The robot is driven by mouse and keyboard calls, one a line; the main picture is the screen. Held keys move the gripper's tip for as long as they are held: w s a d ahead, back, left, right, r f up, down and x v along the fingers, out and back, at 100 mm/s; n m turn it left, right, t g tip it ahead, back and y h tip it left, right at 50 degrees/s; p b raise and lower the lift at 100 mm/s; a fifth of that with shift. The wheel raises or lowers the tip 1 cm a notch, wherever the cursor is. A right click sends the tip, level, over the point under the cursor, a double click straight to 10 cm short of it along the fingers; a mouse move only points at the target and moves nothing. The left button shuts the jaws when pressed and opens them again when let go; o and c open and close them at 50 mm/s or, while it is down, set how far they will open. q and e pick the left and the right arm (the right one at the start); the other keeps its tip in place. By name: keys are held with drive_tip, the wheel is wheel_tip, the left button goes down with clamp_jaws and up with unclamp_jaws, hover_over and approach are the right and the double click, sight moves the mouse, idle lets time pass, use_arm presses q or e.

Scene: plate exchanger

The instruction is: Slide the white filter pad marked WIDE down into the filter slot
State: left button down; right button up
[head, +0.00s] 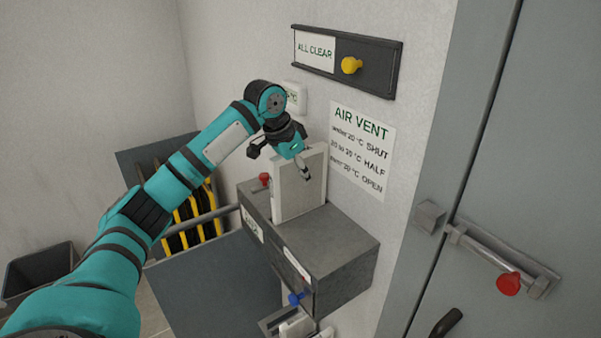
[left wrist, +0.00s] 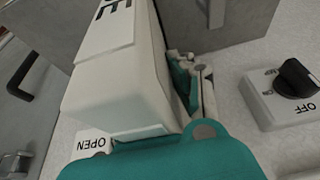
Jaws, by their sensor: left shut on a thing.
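The white filter pad (head: 297,192) stands upright at the top of the grey housing (head: 345,240) on the wall. Its lower edge meets the housing top; I cannot tell how deep it sits in the slot, because the slot opening is hidden. My left gripper (head: 291,150) is shut on the pad's upper edge from above. In the left wrist view the pad (left wrist: 115,85) fills the middle, with a label ending in a large dark E, beside the teal gripper parts (left wrist: 185,90). My right gripper is not in view.
A red knob (head: 264,178) lies just left of the pad. An AIR VENT sign (head: 360,150) and an ALL CLEAR slider (head: 380,65) are on the wall.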

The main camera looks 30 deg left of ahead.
sight(301, 193)
use_arm(q)
drive_tip(key=shift+f, duration=0.2)
drive_tip(key=shift+f+b, duration=0.8)
drive_tip(key=shift+f, duration=1.8)
drive_tip(key=shift+p, duration=0.6)
drive_tip(key=shift+f, duration=0.15)
